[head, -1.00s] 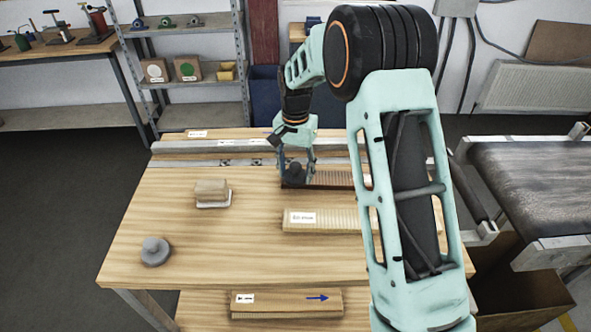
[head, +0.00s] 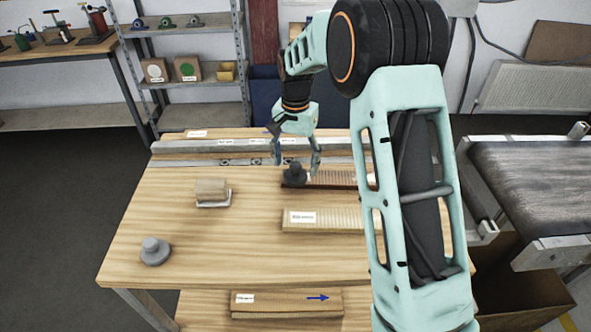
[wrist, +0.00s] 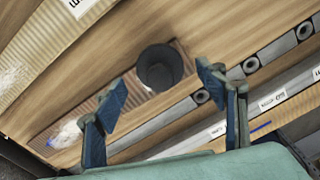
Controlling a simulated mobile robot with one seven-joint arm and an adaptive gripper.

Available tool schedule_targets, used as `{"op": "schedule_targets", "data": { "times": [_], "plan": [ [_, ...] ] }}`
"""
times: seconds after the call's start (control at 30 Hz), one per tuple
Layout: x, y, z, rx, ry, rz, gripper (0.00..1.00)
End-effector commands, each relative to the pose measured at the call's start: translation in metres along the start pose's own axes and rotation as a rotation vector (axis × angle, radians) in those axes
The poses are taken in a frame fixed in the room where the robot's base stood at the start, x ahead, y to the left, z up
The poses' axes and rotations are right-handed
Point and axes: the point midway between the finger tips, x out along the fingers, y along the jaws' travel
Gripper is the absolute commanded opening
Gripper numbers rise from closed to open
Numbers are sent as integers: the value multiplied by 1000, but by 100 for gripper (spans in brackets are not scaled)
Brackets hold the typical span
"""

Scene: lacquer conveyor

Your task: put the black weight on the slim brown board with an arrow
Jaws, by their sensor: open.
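The black weight (head: 295,175) stands upright on the left end of a slim dark brown ridged board (head: 333,179) near the back of the table. The weight (wrist: 160,70) shows as a dark round shape in the wrist view, on one end of the ridged board (wrist: 108,100). My gripper (head: 297,164) is open, with its fingers apart just above and around the weight's top, not closed on it. My arm hides the board's right end in the head view, and I cannot make out an arrow on this board.
A pale ridged board (head: 330,222) lies in front of the brown one. A grey weight (head: 155,252) and a small wooden block (head: 211,192) stand at left. Metal rails (head: 215,147) run along the back. A conveyor (head: 540,185) is at right.

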Motion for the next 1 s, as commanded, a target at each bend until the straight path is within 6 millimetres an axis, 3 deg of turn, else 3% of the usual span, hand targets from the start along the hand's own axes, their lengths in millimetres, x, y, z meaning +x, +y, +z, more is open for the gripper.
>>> {"op": "schedule_targets", "data": {
  "times": [0.2,0.4,0.87,1.0],
  "plan": [
    [-50,-1,-1,0,4,-2,66],
    [-80,0,0,0,1,0,66],
    [-90,0,0,-1,1,0,66],
    [-102,-2,-11,-46,81,-1,66]
  ]
}}
